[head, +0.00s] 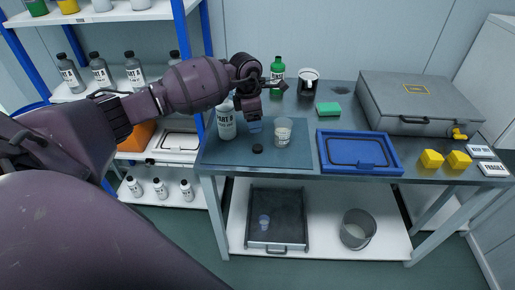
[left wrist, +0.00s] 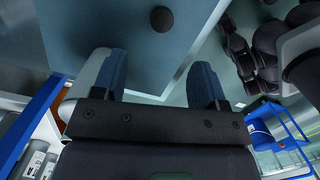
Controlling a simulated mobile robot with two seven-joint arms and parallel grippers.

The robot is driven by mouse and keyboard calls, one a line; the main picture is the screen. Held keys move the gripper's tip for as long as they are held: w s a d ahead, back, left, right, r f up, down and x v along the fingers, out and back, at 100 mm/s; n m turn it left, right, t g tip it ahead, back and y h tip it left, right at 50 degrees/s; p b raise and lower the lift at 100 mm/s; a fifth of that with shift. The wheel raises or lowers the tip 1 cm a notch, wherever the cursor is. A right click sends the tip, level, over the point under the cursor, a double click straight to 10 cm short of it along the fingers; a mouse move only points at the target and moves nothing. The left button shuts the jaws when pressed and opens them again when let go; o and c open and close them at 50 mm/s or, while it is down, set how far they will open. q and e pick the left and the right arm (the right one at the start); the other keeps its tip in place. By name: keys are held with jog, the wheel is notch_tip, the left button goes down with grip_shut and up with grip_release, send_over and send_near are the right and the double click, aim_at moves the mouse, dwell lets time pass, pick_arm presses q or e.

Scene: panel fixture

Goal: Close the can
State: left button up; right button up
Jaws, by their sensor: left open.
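A light grey can (head: 226,122) with dark lettering stands upright at the left of the table mat. Its top is partly hidden by my arm. A small round black cap (head: 258,148) lies on the mat to its right; it also shows at the top of the left wrist view (left wrist: 162,18). My left gripper (head: 246,114) is open, just right of the can and above and behind the cap. In the left wrist view its blue fingers (left wrist: 158,72) are apart with nothing between them. A pale rounded shape (left wrist: 92,72) beside the left finger looks like the can. My right gripper is not in view.
A clear cup (head: 283,132) stands right of my gripper. A blue tray (head: 389,164) and a grey case (head: 395,118) fill the right. The mat's front is mostly clear.

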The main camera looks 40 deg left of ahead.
pick_arm(q)
send_over(257, 147)
jog(key=shift+a+f, duration=0.15)
jog(key=shift+f, duration=1.25)
jog(key=shift+a+f, duration=0.1)
jog(key=shift+f, duration=1.25)
jog(key=f, duration=0.5)
jog(key=shift+d+f+b, duration=0.1)
jog(key=shift+d+b, duration=0.15)
jog(key=shift+b, duration=0.15)
jog(key=shift+c, duration=0.4)
jog(key=c, duration=0.9)
